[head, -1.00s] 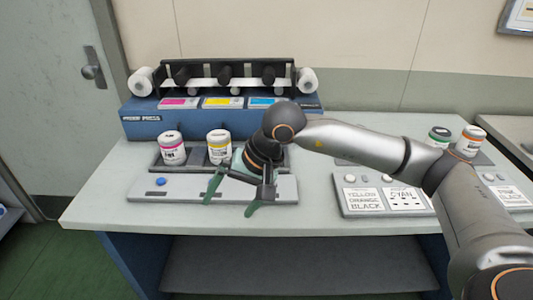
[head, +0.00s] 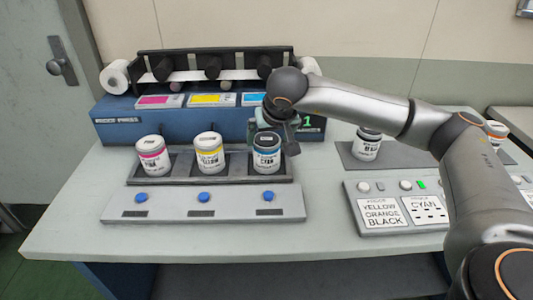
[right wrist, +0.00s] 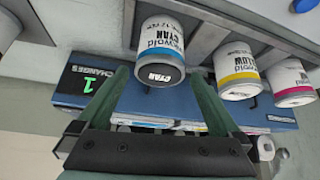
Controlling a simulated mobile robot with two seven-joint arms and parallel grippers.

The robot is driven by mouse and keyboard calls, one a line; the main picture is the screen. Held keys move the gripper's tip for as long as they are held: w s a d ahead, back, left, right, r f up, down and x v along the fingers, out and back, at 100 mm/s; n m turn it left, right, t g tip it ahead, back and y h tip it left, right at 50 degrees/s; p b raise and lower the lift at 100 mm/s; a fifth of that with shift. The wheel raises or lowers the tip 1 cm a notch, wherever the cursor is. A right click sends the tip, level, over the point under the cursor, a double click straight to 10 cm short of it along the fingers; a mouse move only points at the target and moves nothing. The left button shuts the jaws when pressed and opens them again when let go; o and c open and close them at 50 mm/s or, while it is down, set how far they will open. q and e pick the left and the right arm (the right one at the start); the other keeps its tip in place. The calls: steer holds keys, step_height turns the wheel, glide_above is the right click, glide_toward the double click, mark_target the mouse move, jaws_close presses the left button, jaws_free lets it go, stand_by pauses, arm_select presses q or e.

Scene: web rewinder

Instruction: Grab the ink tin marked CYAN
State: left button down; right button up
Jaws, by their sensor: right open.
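The tin marked CYAN (head: 266,155), white with a blue band and dark lid, stands upright in the right-hand slot of the dark tin tray (head: 215,181). My right gripper (head: 272,132) is at the top of this tin, partly hidden by its own wrist. The right wrist view is upside down; there my open right gripper (right wrist: 162,80) has a green finger on either side of the CYAN tin's lid end (right wrist: 158,55). Contact cannot be told. My left gripper is not in view.
A yellow-banded tin (head: 209,153) and a magenta-banded tin (head: 153,155) share the tray. A strip with blue buttons (head: 202,205) lies in front. The blue press (head: 120,121) stands behind. A black-marked tin (head: 367,144) and a label panel (head: 400,208) are at right.

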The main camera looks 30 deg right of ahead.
mark_target(268, 141)
steer(key=x, duration=0.5)
steer(key=shift+f, duration=0.4)
steer(key=shift+w+r, duration=0.1)
jaws_close()
stand_by(0.4)
steer(key=shift+r, duration=0.1)
